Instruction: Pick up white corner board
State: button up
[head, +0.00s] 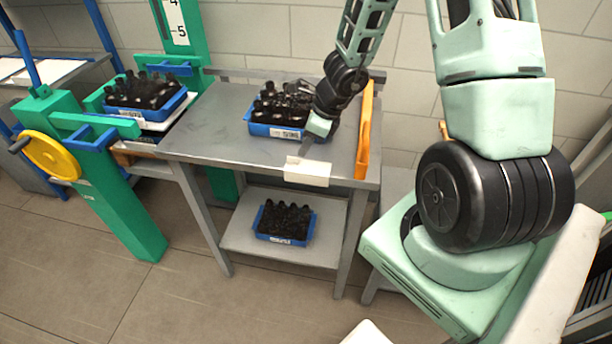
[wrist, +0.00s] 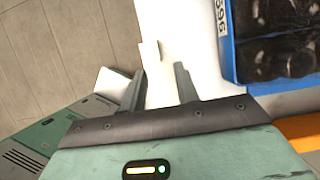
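The white corner board (head: 307,172) lies at the front edge of the grey table, with part of it hanging over the edge. My gripper (head: 305,148) is pointing down just above it. Nothing is visibly gripped.
A blue crate of dark bottles (head: 275,131) stands on the table (head: 215,125) right behind the board; it also shows in the wrist view (wrist: 231,50). An orange rail (head: 364,130) runs along the right side. Another crate (head: 285,240) is on the lower shelf; one (head: 147,113) stands left.

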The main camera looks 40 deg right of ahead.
aim_at(298, 158)
jog(key=b+x, duration=0.2)
jog(key=x, duration=0.3)
jog(key=shift+w+a+f+b, duration=0.1)
jog(key=shift+a+f+b, duration=0.05)
jog(key=shift+b, duration=0.2)
grip_shut()
